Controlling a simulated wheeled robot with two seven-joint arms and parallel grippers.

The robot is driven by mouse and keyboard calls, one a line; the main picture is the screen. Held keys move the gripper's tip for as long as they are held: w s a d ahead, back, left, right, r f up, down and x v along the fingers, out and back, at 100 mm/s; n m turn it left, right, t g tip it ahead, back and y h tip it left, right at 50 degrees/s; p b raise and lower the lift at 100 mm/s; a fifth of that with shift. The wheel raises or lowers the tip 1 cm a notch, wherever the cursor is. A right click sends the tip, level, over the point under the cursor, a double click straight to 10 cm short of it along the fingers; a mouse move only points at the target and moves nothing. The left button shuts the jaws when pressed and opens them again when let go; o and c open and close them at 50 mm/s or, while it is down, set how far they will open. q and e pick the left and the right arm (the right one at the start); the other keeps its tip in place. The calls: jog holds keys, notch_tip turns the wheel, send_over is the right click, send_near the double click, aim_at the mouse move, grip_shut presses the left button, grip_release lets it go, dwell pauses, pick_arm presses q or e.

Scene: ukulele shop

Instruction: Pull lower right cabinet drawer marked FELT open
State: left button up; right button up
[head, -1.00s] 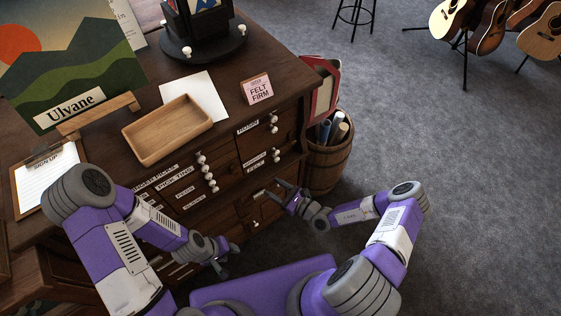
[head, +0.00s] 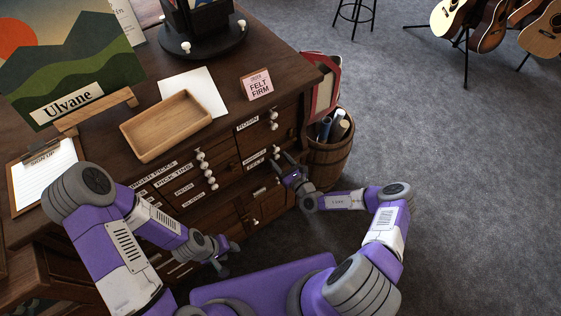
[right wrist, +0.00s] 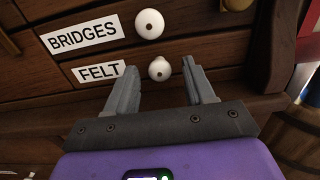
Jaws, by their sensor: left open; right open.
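The drawer marked FELT shows in the right wrist view by its white label (right wrist: 98,72), with a round white knob (right wrist: 160,68) to the right of the label. Its label also shows small in the head view (head: 255,162). The drawer front sits flush in the dark wooden cabinet (head: 300,75). My right gripper (right wrist: 160,80) is open, its two grey fingers pointing at the drawer front, and the FELT knob shows between them. Whether either finger touches the knob is unclear. In the head view the right gripper (head: 283,165) partly hides this corner. My left gripper (head: 228,252) is open and empty by the lower drawers.
The BRIDGES drawer's knob (right wrist: 149,24) is just above. A wooden barrel with rolls (head: 330,160) stands right of the cabinet, close to my right gripper. A wooden tray (head: 165,125) and a FELT FIRM card (head: 257,85) are on top. The carpet (head: 460,190) at right is clear.

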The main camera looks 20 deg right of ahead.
grip_shut()
dwell(0.3)
